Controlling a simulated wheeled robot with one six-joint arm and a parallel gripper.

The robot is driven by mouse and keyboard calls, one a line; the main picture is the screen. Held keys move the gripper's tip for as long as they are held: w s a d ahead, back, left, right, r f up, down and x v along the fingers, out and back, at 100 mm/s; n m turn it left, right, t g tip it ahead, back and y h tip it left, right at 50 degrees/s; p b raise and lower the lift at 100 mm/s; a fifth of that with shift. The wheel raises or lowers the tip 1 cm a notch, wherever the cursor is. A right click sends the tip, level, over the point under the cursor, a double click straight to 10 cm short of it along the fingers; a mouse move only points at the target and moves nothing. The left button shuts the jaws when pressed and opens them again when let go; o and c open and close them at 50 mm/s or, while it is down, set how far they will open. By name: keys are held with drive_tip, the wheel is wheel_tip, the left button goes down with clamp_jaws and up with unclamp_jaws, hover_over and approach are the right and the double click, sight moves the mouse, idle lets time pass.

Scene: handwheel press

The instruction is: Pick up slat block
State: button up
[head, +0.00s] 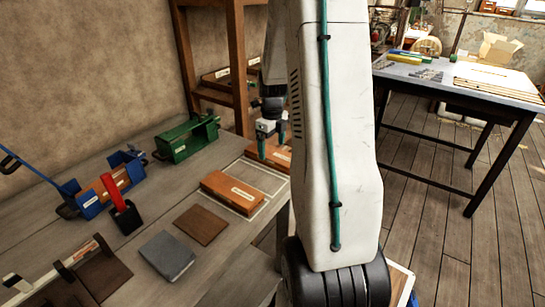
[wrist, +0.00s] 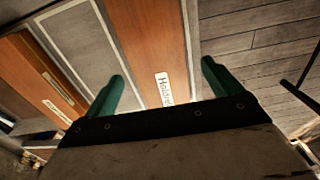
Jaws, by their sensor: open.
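A flat orange-brown wooden block (head: 228,190) with a pale label lies on the bench inside a white outline. Another labelled wooden block (head: 282,155) shows behind it, partly hidden by my arm. The labels are too small to read in the head view, so I cannot tell which one is the slat block. My gripper (head: 271,138) hangs near the rear block, its green fingers apart.
A green fixture (head: 187,140) and a blue fixture (head: 105,185) holding a wooden block stand on the bench. A wooden rack upright (head: 187,60) rises behind.

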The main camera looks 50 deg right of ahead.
drive_tip(key=shift+f, duration=1.4)
drive_tip(key=c, duration=1.2)
drive_tip(key=shift+c, duration=0.2)
drive_tip(key=shift+r, duration=0.2)
